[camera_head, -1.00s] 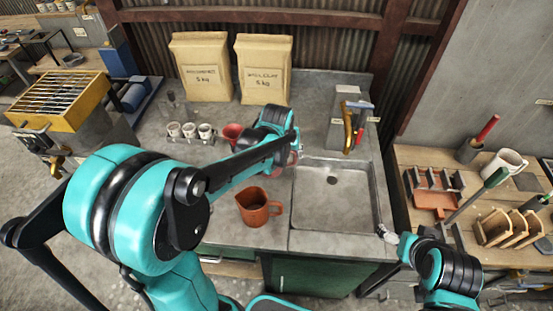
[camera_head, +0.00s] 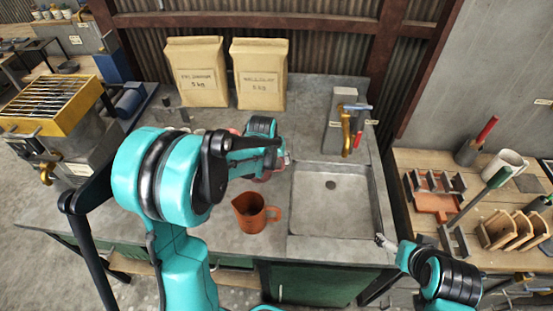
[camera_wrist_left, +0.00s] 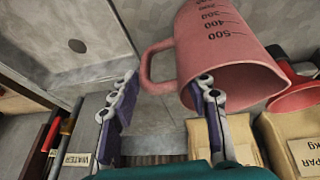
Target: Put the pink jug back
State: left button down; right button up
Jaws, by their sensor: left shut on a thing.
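The pink jug (camera_wrist_left: 235,55) fills the upper right of the left wrist view, with measuring marks on its side and its mouth facing down in that picture. My left gripper (camera_wrist_left: 165,103) is shut on it, with the fingers either side of its handle (camera_wrist_left: 155,68). In the head view, the left gripper is over the counter left of the sink, and my arm hides most of the jug. My right gripper (camera_head: 384,241) is by the sink's front right corner; its jaws are too small to read.
An orange-brown jug (camera_head: 249,214) stands on the counter in front of the left gripper. A sink (camera_head: 335,228) with a tap (camera_head: 347,135) is to the right. Two paper bags (camera_head: 197,75) (camera_head: 259,78) stand at the back. A wooden bench (camera_head: 465,195) holds tools at right.

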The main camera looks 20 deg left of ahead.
pick_arm(q)
jog(key=shift+f, duration=0.2)
jog(key=c, duration=0.8)
grip_release()
jog(key=shift+o, duration=0.2)
jog(key=shift+r, duration=0.1)
jog(key=p+v, duration=0.4)
jog(key=v, duration=0.8)
jog(key=s+d+r+m+t, duration=0.1)
jog(key=s+d, duration=0.1)
jog(key=s, duration=0.7)
jog(key=s+d+r+m+t, duration=0.1)
jog(key=s+d+r, duration=0.1)
jog(key=s, duration=0.8)
jog(key=shift+d+r, duration=0.2)
